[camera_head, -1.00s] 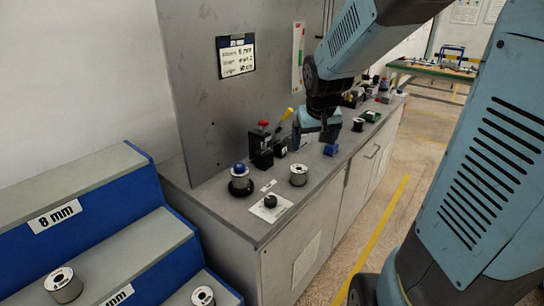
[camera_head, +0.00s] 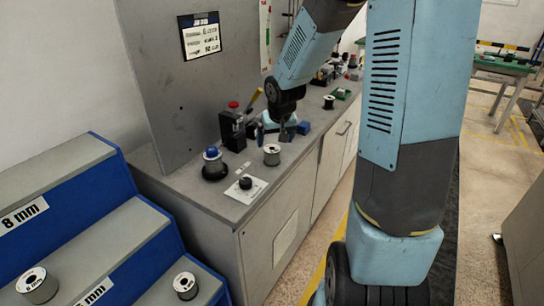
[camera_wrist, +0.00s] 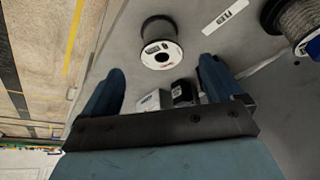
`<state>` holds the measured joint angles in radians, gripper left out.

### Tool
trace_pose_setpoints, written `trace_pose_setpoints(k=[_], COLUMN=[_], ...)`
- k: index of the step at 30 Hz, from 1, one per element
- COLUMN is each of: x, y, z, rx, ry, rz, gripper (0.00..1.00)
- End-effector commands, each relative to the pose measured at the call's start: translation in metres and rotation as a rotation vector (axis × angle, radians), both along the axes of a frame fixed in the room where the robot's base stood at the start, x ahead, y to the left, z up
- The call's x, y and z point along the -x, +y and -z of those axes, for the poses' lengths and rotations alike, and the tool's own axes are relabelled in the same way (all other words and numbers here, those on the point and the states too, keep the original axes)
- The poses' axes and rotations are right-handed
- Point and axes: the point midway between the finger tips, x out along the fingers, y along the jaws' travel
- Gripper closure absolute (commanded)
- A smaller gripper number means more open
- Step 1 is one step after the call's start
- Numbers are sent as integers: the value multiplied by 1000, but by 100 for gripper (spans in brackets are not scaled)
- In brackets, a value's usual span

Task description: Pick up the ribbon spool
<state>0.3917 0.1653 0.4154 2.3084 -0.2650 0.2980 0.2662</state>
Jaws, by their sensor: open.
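A spool with a white top flange and grey winding (camera_head: 272,155) stands upright on the grey bench; it appears to be the spool (camera_wrist: 160,42) ahead between my fingers in the wrist view. My gripper (camera_head: 281,134) is just behind it in the head view. In the wrist view my gripper (camera_wrist: 161,72) is open, with nothing held and the spool beyond the fingertips. Other spools are a dark one (camera_head: 329,102) farther along the bench and two on the steps (camera_head: 38,285) (camera_head: 186,286). No label naming the ribbon spool is readable.
A grey panel rises behind; blue steps (camera_head: 130,235) are at left.

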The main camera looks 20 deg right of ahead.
Motion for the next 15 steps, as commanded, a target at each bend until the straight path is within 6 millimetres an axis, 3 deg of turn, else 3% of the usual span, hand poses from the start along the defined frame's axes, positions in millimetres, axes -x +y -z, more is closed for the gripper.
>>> trace_pose_setpoints(k=[6,15], x=[-10,-15], y=[1,0], z=[24,37], rx=[0,-1], ry=[2,2], rz=[-3,-1], gripper=[6,6])
